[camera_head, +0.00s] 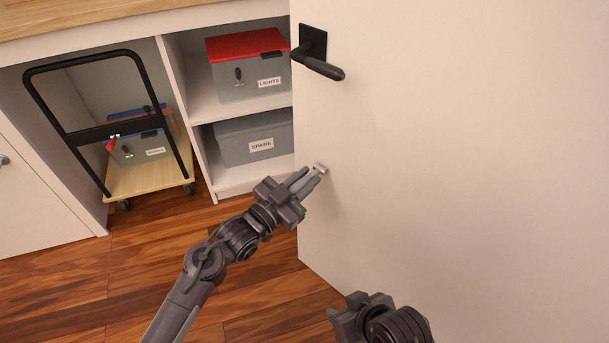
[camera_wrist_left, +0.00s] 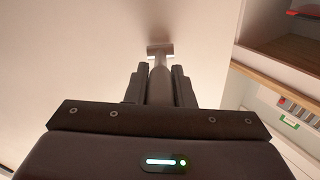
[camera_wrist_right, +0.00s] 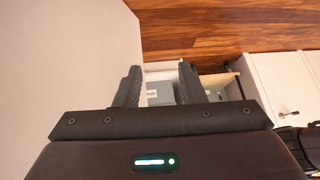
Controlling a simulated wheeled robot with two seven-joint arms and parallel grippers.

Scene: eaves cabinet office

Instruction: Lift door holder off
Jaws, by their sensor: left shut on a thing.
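The door holder (camera_head: 320,168) is a small pale metal piece at the face of the large white door (camera_head: 450,150), below the black door handle (camera_head: 320,65). My left gripper (camera_head: 307,180) reaches up to it. In the left wrist view the holder's grey shaft (camera_wrist_left: 160,85) stands between the fingers (camera_wrist_left: 158,88), which are shut on it. Its wider head (camera_wrist_left: 160,49) shows beyond the fingertips, at the door face. My right gripper (camera_head: 345,305) is low in the head view, in front of the door. Its fingers (camera_wrist_right: 160,85) are apart and empty in the right wrist view.
Left of the door are open shelves with a red-lidded box (camera_head: 247,75) labelled LIGHTS and a grey box (camera_head: 255,138) labelled SPARE. A black-handled trolley (camera_head: 150,180) carrying a box stands in the bay beside them. The wooden floor (camera_head: 150,270) in front is clear.

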